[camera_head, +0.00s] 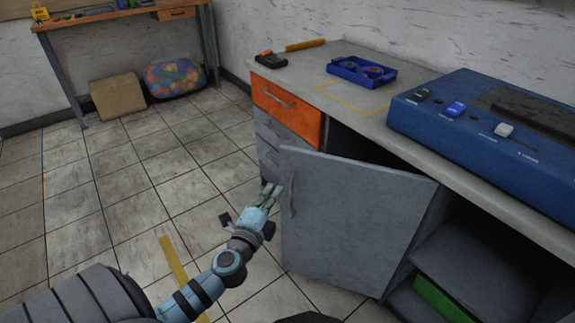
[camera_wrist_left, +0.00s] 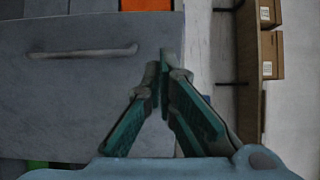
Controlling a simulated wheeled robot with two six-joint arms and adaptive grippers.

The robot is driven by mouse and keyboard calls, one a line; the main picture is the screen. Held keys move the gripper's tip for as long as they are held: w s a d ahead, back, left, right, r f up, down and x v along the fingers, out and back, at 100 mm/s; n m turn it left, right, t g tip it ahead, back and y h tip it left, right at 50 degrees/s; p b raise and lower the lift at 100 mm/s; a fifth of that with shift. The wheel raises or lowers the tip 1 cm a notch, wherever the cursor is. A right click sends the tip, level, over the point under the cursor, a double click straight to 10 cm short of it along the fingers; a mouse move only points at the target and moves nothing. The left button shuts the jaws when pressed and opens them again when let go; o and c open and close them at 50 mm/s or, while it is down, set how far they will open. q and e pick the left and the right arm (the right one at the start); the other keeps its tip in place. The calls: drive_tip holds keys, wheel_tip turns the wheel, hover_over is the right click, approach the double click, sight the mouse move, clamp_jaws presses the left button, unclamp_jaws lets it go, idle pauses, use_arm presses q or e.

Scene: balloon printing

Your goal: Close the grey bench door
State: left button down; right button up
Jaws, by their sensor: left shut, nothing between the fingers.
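The grey bench door (camera_head: 350,220) stands ajar in the head view, swung out from the bench front with a dark gap behind its top edge. Its handle (camera_head: 293,195) is upright near the door's left edge. My left gripper (camera_head: 271,192) is just left of that edge, fingers together and empty. In the left wrist view the gripper (camera_wrist_left: 161,68) shows its closed fingertips in front of a grey panel with a handle (camera_wrist_left: 83,52), which looks like the door. I cannot tell whether they touch it. My right gripper is not in view.
An orange drawer (camera_head: 287,108) is above left of the door. The bench top (camera_head: 300,72) holds a blue tray (camera_head: 361,71) and a blue machine (camera_head: 490,125). A green item (camera_head: 441,299) lies in the open compartment on the right.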

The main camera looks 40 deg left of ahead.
sight(291, 161)
use_arm(q)
drive_tip(key=x, duration=1)
drive_tip(key=shift+w+f+b, duration=0.1)
drive_tip(key=shift+f+b, duration=0.05)
drive_tip(key=shift+b, duration=0.15)
drive_tip(key=shift+w+a, duration=0.2)
drive_tip(key=shift+w, duration=0.35)
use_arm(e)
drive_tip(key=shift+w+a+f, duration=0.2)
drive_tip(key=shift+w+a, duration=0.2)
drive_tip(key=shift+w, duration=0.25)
use_arm(q)
drive_tip(key=shift+w+a, duration=0.1)
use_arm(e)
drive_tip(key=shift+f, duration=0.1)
